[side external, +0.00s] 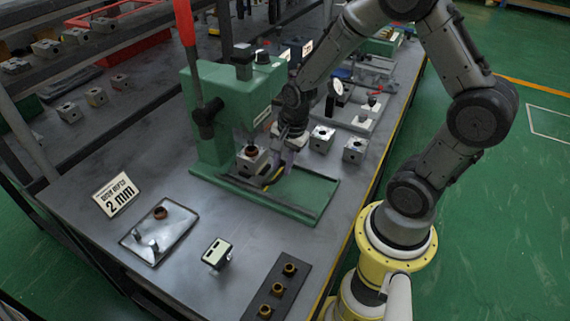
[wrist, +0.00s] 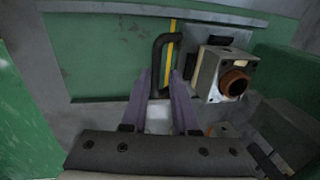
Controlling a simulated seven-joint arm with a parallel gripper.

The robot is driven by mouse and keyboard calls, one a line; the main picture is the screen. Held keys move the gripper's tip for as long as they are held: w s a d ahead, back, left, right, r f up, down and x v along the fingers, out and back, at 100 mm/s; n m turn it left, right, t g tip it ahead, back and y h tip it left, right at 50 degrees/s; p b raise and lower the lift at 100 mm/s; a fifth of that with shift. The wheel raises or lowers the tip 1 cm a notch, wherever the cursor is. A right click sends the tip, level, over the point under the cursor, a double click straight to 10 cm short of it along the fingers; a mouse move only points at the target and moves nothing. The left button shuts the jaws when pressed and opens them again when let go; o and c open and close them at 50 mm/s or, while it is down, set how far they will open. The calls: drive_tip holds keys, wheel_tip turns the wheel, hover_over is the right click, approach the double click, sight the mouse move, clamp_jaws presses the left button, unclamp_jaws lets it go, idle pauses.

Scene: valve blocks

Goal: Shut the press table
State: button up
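The green press (side external: 222,112) stands on the bench with its long green base (side external: 312,192) reaching right; the base also shows in the wrist view (wrist: 105,60). The press table, a grey plate (wrist: 236,36), carries a metal valve block (wrist: 212,75) with a brown bushing (wrist: 234,84) in its face. The block sits under the press head in the side view (side external: 252,160). A bent black handle (wrist: 157,58) runs beside the table. My gripper (wrist: 161,75) is low over the base, its purple fingers apart on either side of the handle. Whether they touch it is unclear.
Two valve blocks (side external: 322,138) (side external: 354,150) stand right of the press. In front are a metal tray (side external: 172,238), a "2 mm" sign (side external: 116,194), a small boxed device (side external: 217,253) and a dark strip with bushings (side external: 277,290). The right part of the base is clear.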

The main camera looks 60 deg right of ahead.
drive_tip(key=o, duration=0.3)
drive_tip(key=shift+r, duration=0.15)
wheel_tip(320, 180, up, 13)
drive_tip(key=s, duration=0.2)
drive_tip(key=shift+s+r, duration=0.2)
drive_tip(key=shift+s, duration=0.05)
drive_tip(key=s+a+r+n+t, duration=0.3)
drive_tip(key=s+a+r+n, duration=0.15)
drive_tip(key=r, duration=0.25)
drive_tip(key=s+a+n, duration=0.1)
drive_tip(key=s+n, duration=0.6)
drive_tip(key=n, duration=0.6)
drive_tip(key=shift+s+a+n, duration=0.3)
drive_tip(key=shift+a+n, duration=0.05)
drive_tip(key=shift+a, duration=0.05)
